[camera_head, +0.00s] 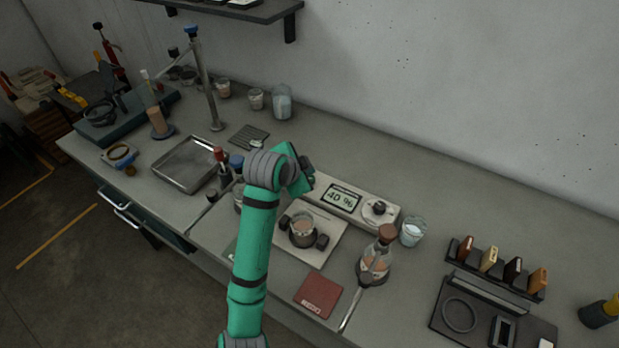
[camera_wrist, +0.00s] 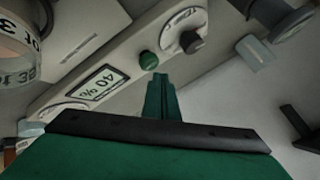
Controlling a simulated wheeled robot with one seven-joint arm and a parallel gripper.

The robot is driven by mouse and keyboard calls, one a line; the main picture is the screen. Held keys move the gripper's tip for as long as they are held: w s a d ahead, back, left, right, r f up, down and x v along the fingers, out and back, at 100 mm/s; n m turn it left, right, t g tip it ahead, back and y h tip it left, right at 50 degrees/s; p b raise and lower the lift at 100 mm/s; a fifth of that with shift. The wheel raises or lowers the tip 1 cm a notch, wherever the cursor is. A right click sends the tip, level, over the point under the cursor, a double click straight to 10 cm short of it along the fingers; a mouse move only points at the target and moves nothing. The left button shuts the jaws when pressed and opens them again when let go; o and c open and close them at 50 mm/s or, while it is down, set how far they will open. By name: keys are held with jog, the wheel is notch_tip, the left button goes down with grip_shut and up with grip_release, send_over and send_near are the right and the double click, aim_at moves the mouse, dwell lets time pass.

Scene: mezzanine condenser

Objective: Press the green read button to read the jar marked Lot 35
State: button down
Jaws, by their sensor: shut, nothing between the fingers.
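The green read button (camera_wrist: 149,60) sits on the pale instrument (camera_head: 365,193), between a display (camera_wrist: 98,84) and a round knob (camera_wrist: 190,41). My gripper (camera_wrist: 158,77) is shut and empty, its tips just beside the button in the wrist view; I cannot tell whether they touch. The display (camera_head: 341,198) reads 40 %. A jar (camera_head: 302,229) stands between dark holders on the pale plate before the instrument. A labelled jar (camera_wrist: 24,62) shows cut off in the wrist view; its lettering is only partly readable.
A stoppered flask (camera_head: 374,262) and a small beaker (camera_head: 412,231) stand right of the instrument. A red pad (camera_head: 318,295) lies in front. A metal tray (camera_head: 186,164) and a stand (camera_head: 205,85) are to the left; a rack of small blocks (camera_head: 492,270) is at right.

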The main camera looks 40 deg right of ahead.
jog(key=shift+r, duration=0.2)
jog(key=shift+r, duration=2.35)
